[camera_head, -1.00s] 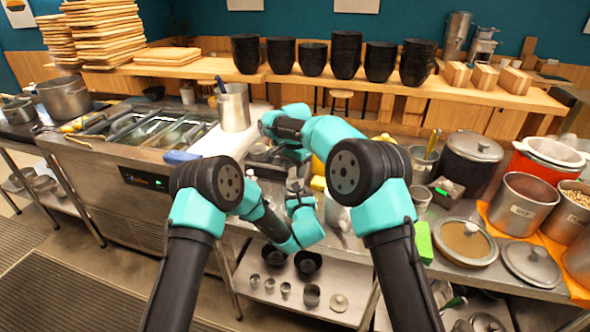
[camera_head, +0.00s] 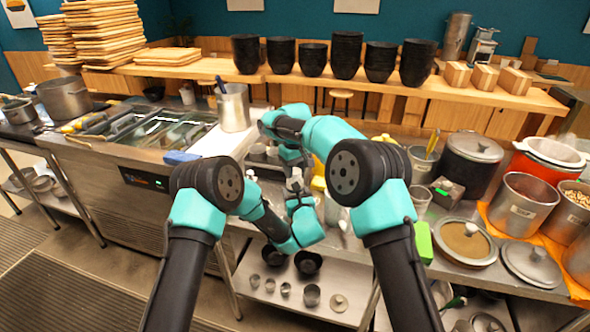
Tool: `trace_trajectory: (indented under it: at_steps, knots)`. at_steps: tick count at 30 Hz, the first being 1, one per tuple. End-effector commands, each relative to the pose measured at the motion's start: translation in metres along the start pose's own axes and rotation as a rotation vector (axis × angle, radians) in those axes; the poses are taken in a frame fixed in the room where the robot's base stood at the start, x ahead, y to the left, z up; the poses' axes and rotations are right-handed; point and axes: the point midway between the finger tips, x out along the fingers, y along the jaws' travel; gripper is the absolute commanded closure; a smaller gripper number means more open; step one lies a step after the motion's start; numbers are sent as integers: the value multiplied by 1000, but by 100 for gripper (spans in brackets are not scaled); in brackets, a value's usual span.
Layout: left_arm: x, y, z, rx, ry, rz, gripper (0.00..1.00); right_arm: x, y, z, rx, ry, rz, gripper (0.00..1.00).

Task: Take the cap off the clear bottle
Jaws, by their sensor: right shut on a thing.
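A small pale, see-through shape, which looks like the clear bottle (camera_head: 295,183), stands between my two grippers at the middle of the counter. It is small and partly covered, so its outline is unclear. My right gripper (camera_head: 297,168) comes down from above and is shut at its top, where the cap sits. The cap itself is hidden by the fingers. My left gripper (camera_head: 298,194) reaches up from the front, close to the bottle's lower part. Its fingers are too small and dark to tell whether they are open or shut.
A steel pot (camera_head: 234,108) stands on a white board behind left. A clear cup (camera_head: 420,198), a green block (camera_head: 423,242) and a lidded dark pot (camera_head: 472,160) stand to the right.

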Motion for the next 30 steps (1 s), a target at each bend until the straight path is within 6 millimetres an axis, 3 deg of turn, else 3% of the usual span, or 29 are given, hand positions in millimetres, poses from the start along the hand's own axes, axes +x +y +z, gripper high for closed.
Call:
trace_trajectory:
  at_steps: [30]
  knots:
    - [0, 0, 0, 0, 0, 0, 100, -1, 0, 0, -1347, -1, 1, 84]
